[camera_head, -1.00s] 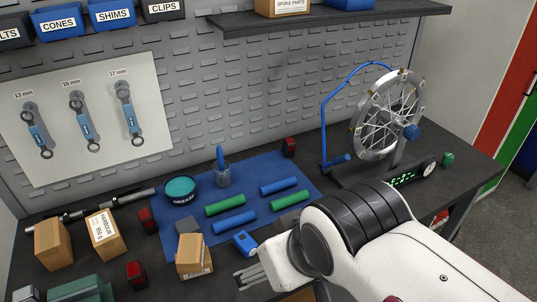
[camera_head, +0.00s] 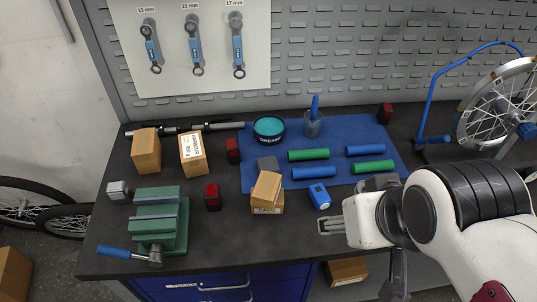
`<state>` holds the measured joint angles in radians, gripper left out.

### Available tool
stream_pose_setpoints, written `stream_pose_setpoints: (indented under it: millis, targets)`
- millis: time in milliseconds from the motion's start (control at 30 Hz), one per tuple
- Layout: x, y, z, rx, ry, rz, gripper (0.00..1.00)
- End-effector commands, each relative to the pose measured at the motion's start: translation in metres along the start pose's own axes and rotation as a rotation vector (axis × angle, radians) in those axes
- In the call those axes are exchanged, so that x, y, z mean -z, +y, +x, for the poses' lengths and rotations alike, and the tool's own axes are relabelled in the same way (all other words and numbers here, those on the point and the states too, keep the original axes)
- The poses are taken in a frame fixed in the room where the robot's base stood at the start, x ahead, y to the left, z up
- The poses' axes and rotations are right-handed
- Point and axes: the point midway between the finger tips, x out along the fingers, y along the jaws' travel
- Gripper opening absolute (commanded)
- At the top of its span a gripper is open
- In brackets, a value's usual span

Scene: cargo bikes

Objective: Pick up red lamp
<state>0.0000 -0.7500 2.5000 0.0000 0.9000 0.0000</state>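Three small red lamps with dark housings show in the head view. One lamp (camera_head: 212,196) stands near the front, right of the green vise. A second lamp (camera_head: 233,150) stands behind it, left of the blue mat. A third lamp (camera_head: 385,113) is at the back, near the mat's right rear corner. My gripper (camera_head: 328,226) points left over the front of the bench, right of all but the rear lamp. Its fingers look apart with nothing between them. It touches no lamp.
Cardboard boxes (camera_head: 267,188) stand between my gripper and the front lamp. A blue device (camera_head: 319,196) is just behind the gripper. The blue mat (camera_head: 340,130) holds green and blue grips. A green vise (camera_head: 158,222) is at front left. A wheel stand (camera_head: 432,95) is at right.

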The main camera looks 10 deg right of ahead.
Motion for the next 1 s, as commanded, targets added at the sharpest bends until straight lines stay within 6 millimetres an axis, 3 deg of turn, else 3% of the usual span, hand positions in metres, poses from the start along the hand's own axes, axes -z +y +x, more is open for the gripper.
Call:
stream_pose_setpoints:
  millis: [367,633,1000]
  targets:
    - [-0.002,-0.004,0.008,0.009,-0.036,-0.017,0.54]
    - [-0.001,-0.014,0.030,0.026,-0.137,-0.048,0.54]
    - [0.019,-0.040,0.061,0.071,-0.262,-0.038,0.54]
